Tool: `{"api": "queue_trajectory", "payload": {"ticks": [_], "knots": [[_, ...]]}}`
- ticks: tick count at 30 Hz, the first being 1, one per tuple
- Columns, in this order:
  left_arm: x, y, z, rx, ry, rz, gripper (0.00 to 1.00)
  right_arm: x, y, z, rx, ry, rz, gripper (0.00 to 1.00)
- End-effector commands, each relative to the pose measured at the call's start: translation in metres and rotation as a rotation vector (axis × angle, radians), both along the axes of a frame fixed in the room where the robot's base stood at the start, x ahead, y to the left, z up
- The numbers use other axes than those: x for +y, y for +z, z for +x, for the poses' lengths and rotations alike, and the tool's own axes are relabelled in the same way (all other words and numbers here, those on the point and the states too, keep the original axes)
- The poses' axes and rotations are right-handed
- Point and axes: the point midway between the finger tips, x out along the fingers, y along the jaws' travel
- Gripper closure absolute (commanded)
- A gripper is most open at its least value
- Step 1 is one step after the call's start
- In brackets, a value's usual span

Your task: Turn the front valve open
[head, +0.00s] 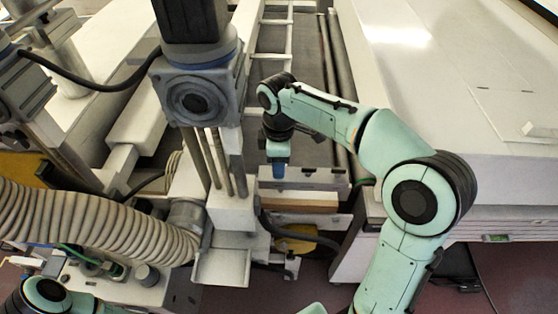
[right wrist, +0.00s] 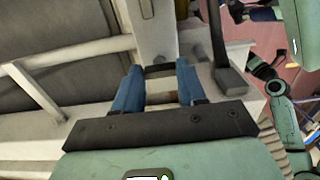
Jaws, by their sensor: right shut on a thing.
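My right gripper (head: 278,171) points down at the middle of the machine, just right of the vertical rods. In the right wrist view its two blue fingers (right wrist: 160,78) stand apart on either side of a short dark bar (right wrist: 160,71). The gripper is shut on this bar, which seems to be the front valve's handle. In the head view the gripper hides it, and how far it is turned cannot be told.
A grey block on a column (head: 196,98) stands close left of my right gripper. A thick ribbed hose (head: 95,222) runs across the lower left. A long white cabinet (head: 450,90) fills the right. Open floor (head: 315,285) shows at the bottom middle.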

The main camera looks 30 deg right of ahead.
Motion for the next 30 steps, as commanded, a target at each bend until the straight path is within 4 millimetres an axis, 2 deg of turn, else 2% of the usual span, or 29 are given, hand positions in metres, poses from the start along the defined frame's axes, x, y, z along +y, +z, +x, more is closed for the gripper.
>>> {"api": "queue_trajectory", "payload": {"ticks": [5,6,8,16,20,23,30], "knots": [[0.0,0.0,0.0,0.0,0.0,0.0,0.45,0.0,0.002,0.001,-0.006,0.002,0.0,0.9],[0.0,0.0,0.0,0.0,0.0,0.0,0.45,0.0,0.002,0.001,-0.006,0.002,0.0,0.53],[0.0,0.0,0.0,0.0,0.0,0.0,0.45,0.0,0.002,0.001,-0.005,0.001,0.001,0.34],[0.0,0.0,0.0,0.0,0.0,0.0,0.45,0.0,0.001,0.0,-0.002,0.0,0.0,0.34],[0.0,0.0,0.0,0.0,0.0,0.0,0.45,0.0,0.007,0.001,-0.004,0.0,0.0,0.34],[0.0,-0.001,-0.002,0.002,0.0,0.0,0.45,0.0,0.021,0.001,-0.006,0.0,0.0,0.34],[0.0,0.0,-0.001,0.001,0.0,0.0,0.45,0.001,0.076,0.002,-0.009,0.0,0.002,0.34]]}}
